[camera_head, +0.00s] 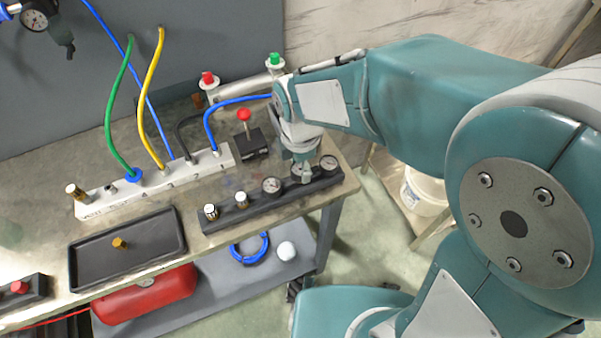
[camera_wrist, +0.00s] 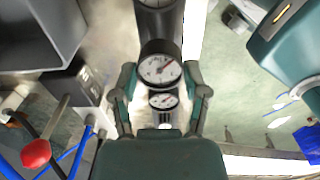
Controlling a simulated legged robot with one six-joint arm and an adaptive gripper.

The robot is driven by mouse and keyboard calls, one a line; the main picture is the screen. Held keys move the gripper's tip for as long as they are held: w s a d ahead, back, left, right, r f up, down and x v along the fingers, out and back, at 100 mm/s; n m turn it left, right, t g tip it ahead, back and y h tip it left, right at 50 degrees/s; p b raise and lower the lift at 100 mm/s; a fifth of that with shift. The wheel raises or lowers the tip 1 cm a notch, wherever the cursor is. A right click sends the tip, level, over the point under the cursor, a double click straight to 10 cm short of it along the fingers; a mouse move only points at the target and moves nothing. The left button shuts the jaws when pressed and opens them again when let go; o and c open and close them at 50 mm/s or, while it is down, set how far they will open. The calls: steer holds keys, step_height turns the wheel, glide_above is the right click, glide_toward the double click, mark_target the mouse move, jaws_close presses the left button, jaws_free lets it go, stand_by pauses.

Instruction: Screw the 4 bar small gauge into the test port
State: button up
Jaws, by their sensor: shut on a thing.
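My gripper (camera_head: 303,160) points down over the black gauge rack (camera_head: 232,219). In the wrist view, my gripper (camera_wrist: 163,98) has its two fingers on either side of a small round gauge with a white dial (camera_wrist: 163,101). The same gauge (camera_head: 302,170) is partly hidden under the gripper in the head view. Its range is too small to read, and I cannot tell whether it is still seated in the rack. The white manifold (camera_head: 150,184) lies to the left, with the test port (camera_head: 110,188), a short bare fitting, near its left end.
Other gauges stand in the rack beside the held one: one at left (camera_head: 271,185), one at right (camera_head: 329,163). A red-knobbed lever (camera_head: 244,115) stands behind the rack. Hoses rise from the manifold. A black tray (camera_head: 127,247) holds a brass fitting (camera_head: 119,243).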

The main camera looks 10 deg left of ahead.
mark_target(300, 169)
steer(key=shift+r, duration=1.55)
steer(key=shift+s, duration=0.1)
